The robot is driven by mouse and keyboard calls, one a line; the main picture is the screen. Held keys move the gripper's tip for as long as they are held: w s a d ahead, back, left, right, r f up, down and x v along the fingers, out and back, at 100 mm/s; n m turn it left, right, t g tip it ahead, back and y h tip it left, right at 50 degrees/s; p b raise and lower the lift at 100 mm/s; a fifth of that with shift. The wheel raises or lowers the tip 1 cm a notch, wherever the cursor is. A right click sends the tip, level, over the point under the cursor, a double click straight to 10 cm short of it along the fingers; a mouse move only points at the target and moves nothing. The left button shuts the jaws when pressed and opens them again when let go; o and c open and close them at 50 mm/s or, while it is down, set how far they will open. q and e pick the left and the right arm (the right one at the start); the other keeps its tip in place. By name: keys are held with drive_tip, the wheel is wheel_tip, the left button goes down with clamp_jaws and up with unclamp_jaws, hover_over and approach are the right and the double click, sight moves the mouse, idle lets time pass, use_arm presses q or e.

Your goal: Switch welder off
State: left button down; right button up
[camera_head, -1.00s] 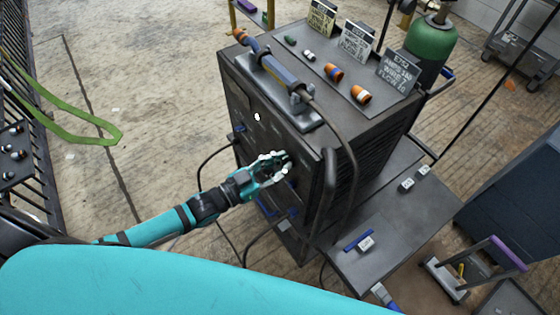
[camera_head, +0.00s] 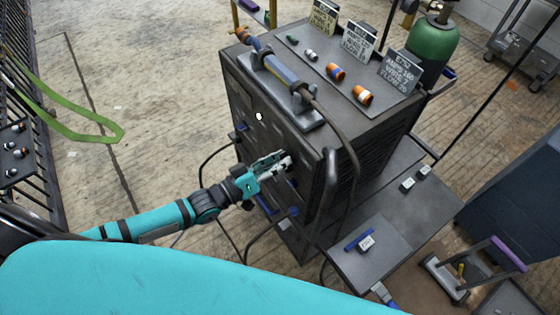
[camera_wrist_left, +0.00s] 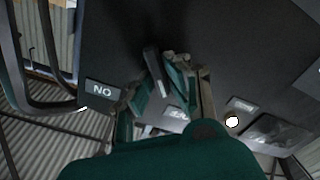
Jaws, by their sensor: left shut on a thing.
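The welder (camera_head: 350,130) is a dark box-shaped cabinet standing upright. My left gripper (camera_head: 285,160) is at its front face, beside the cabinet's right front edge. In the left wrist view my left gripper (camera_wrist_left: 163,78) is close against the dark panel, its teal fingers shut on the switch. A label (camera_wrist_left: 102,91) reading "NO", likely "ON" upside down, lies left of the fingers. Another pale label (camera_wrist_left: 177,113) lies partly hidden behind them. My right gripper is not in view.
A torch (camera_head: 275,70) lies on the welder's top with orange nozzles (camera_head: 335,72) and sign cards (camera_head: 358,42). Its hose bends down the front edge. A green gas cylinder (camera_head: 432,42) stands behind. A low grey shelf (camera_head: 400,220) is at right.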

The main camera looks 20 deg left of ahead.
use_arm(q)
drive_tip(key=shift+f, duration=0.1)
idle(0.5)
drive_tip(key=c, duration=1.3)
unclamp_jaws()
drive_tip(key=shift+c, duration=0.2)
drive_tip(key=v, duration=1.2)
drive_tip(key=s+a+f+g+y, duration=0.1)
drive_tip(key=a+f+y, duration=0.2)
drive_tip(key=f, duration=0.6)
drive_tip(key=s+a+f+g+y, duration=0.1)
drive_tip(key=a+f+g+y, duration=0.15)
drive_tip(key=f, duration=0.65)
drive_tip(key=s+a+f+g+y, duration=0.1)
drive_tip(key=s+a+f+y, duration=0.2)
drive_tip(key=f, duration=0.7)
drive_tip(key=s+d+f+m+g+y, duration=0.1)
drive_tip(key=s+d+f+g, duration=0.2)
drive_tip(key=s+f, duration=0.5)
drive_tip(key=s+d+f+m+g+y, duration=0.1)
drive_tip(key=s+f+g, duration=0.4)
drive_tip(key=s, duration=1)
wheel_tip(320, 180, down, 3)
drive_tip(key=shift+s+d+f+m+g, duration=0.15)
drive_tip(key=shift+s+d+m+g, duration=0.2)
drive_tip(key=shift+d, duration=0.55)
